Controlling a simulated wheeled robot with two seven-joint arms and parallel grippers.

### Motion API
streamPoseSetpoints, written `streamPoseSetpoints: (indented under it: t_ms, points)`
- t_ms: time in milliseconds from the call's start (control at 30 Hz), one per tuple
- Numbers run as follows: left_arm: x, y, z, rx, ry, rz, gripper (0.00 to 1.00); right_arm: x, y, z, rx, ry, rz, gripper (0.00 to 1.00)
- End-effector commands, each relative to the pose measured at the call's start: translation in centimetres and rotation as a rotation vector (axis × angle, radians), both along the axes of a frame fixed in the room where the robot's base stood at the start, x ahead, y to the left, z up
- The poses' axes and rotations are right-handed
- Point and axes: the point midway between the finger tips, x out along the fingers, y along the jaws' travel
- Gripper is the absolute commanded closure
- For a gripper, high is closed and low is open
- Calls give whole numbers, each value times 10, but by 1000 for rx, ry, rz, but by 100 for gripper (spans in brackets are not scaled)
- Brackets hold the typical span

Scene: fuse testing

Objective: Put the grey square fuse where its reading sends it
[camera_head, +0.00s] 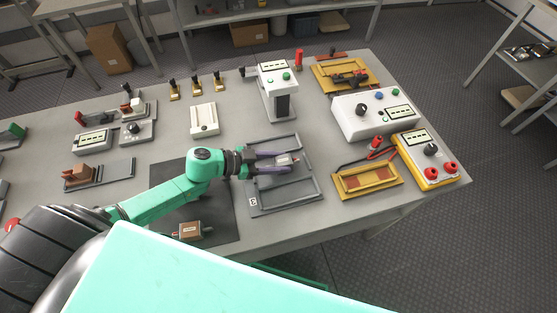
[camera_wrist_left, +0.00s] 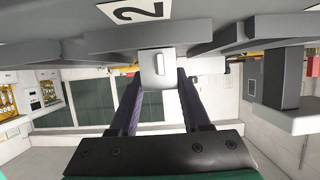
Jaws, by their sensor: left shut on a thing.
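My left gripper (camera_head: 288,161) is shut on the grey square fuse (camera_head: 283,160). It holds the fuse over the grey divided tray (camera_head: 288,207) in the middle of the table. In the left wrist view, the fuse (camera_wrist_left: 158,68) sits between the two fingers of the left gripper (camera_wrist_left: 160,80), close to the tray's walls (camera_wrist_left: 110,40). A label with the number 2 (camera_wrist_left: 140,10) shows there. I cannot tell whether the fuse touches the tray floor. The display on the yellow meter (camera_head: 415,138) is too small to read. My right gripper is not in view.
A brown fuse-like block (camera_head: 190,232) lies on the dark mat (camera_head: 215,195). A yellow tray (camera_head: 350,190) stands right of the grey tray. A white box with knobs (camera_head: 350,122) and a tall display unit (camera_head: 278,82) stand behind. Several small testers stand at the left.

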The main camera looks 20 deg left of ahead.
Motion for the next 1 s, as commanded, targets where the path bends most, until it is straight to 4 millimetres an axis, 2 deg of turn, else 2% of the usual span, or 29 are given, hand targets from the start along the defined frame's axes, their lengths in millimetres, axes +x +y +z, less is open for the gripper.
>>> streamPoseSetpoints:
  t_ms: [33,67,100,133,467,800,1000]
  points:
    - [0,0,-1,-1,-1,0,100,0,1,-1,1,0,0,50]
    - [0,0,0,-1,-1,0,41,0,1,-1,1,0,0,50]
    - [0,0,0,-1,-1,0,26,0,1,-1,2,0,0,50]
    - [0,0,0,-1,-1,0,18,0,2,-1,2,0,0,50]
    - [-2,2,-1,0,1,0,18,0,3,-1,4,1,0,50]
    - [-33,49,21,1,5,-1,18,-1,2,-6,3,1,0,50]
    - [-37,59,28,-1,-1,0,18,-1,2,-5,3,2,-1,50]
